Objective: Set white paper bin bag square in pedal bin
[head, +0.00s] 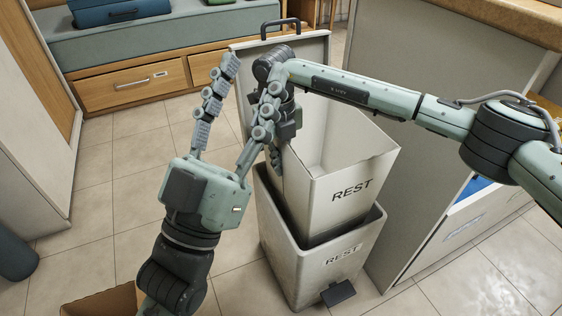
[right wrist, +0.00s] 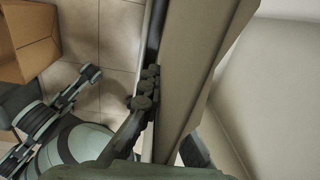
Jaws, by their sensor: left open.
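The pedal bin (head: 277,245) stands on the tiles, grey-white and labelled REST, with a dark pedal (head: 338,292) at its front. Its lid (head: 317,55) seems to be raised at the back. The white bag (head: 330,212), box-shaped, open-topped and also labelled REST, stands partly in the bin, its upper part well above the rim and tilted. My right gripper (head: 277,150) is at the bag's left wall; in the right wrist view this wall (right wrist: 192,70) runs between its fingers. My left gripper (head: 250,78) is open and empty, left of the bag and partly in front of the right gripper.
A light cabinet (head: 440,120) stands close on the right. A cushioned bench with a wooden drawer (head: 125,85) is at the back left. A cardboard box (head: 100,302) lies at the lower left.

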